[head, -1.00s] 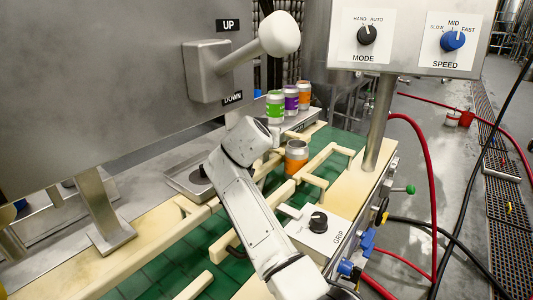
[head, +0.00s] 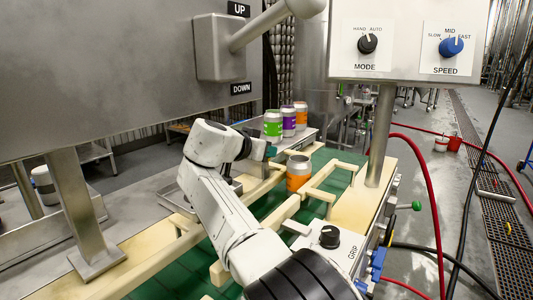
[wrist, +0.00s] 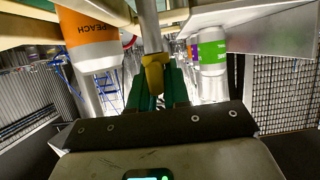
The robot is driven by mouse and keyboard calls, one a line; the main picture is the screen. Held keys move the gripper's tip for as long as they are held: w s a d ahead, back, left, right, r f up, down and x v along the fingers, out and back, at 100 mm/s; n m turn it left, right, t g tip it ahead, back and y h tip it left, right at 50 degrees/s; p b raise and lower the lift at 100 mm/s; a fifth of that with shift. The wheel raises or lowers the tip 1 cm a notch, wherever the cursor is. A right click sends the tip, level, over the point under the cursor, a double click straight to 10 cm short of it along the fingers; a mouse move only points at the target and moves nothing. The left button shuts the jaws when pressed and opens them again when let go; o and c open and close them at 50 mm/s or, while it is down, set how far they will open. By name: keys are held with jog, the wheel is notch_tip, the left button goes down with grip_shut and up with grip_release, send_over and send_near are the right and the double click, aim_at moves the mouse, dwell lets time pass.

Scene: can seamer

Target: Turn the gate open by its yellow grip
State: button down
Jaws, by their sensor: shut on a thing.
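The yellow grip (wrist: 153,76) shows in the middle of the wrist view, at the end of a grey bar (wrist: 149,28). My gripper (wrist: 158,88) has its green fingers on either side of the grip and is shut on it. In the head view my gripper (head: 268,151) reaches right from my bent wrist, just in front of the row of cans; only a bit of green fingertip shows there. The yellow grip is hidden in the head view, and I cannot make out how far the gate is turned.
An orange can (head: 298,173) stands close to the right of my gripper, on the green conveyor (head: 160,272). Green (head: 272,125), purple and orange cans stand behind. Cream rails (head: 318,188) and the GRIP knob box (head: 322,243) lie to the right.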

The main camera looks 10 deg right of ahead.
jog(key=shift+r, duration=0.1)
dwell(0.5)
jog(key=c, duration=1.2)
grip_release()
jog(key=shift+a, duration=0.15)
jog(key=shift+v, duration=3.6)
